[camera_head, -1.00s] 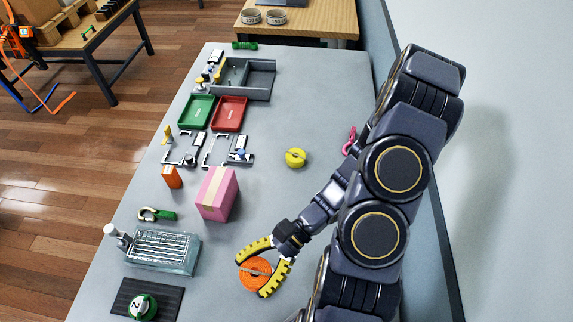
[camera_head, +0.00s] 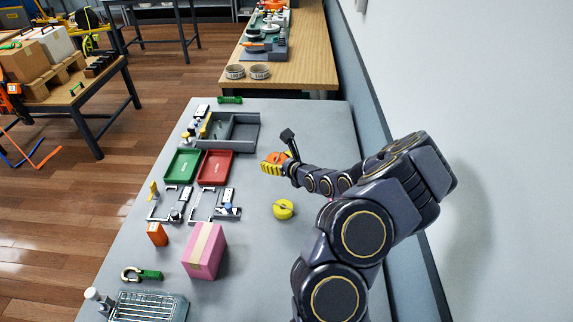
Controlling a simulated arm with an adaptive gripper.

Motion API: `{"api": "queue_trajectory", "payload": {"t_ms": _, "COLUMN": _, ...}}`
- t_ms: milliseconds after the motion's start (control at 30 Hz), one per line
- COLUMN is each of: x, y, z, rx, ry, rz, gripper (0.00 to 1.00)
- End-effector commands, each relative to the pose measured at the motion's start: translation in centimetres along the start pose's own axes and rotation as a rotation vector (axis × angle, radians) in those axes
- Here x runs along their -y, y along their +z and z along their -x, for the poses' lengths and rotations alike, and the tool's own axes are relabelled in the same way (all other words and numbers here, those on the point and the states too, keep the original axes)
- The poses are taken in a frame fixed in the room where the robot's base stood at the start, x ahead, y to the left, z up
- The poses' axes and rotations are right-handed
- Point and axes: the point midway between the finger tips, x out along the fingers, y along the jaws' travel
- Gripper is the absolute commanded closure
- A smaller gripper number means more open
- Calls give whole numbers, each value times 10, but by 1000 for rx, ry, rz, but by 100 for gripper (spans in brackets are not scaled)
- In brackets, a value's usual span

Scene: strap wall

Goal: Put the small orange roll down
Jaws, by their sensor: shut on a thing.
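The small orange roll (camera_head: 277,157) is at the far part of the grey table, right of the red tray. My gripper (camera_head: 273,162), with yellow fingers, is shut on it. One finger shows along the roll's near side; the other is largely hidden. I cannot tell whether the roll touches the table or is held above it.
A red tray (camera_head: 216,167) and a green tray (camera_head: 182,166) lie to the left, with a grey divided bin (camera_head: 243,131) behind. A yellow roll (camera_head: 283,209) and a pink box (camera_head: 204,250) stand nearer. Bare table (camera_head: 316,125) lies right of the bin.

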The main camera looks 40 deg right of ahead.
Motion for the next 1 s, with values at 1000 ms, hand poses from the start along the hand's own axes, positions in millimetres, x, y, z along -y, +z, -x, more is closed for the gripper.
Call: {"api": "queue_trajectory", "payload": {"t_ms": 1000, "x": 86, "y": -21, "z": -91, "rx": -2, "ry": -162, "rz": -58, "gripper": 75}}
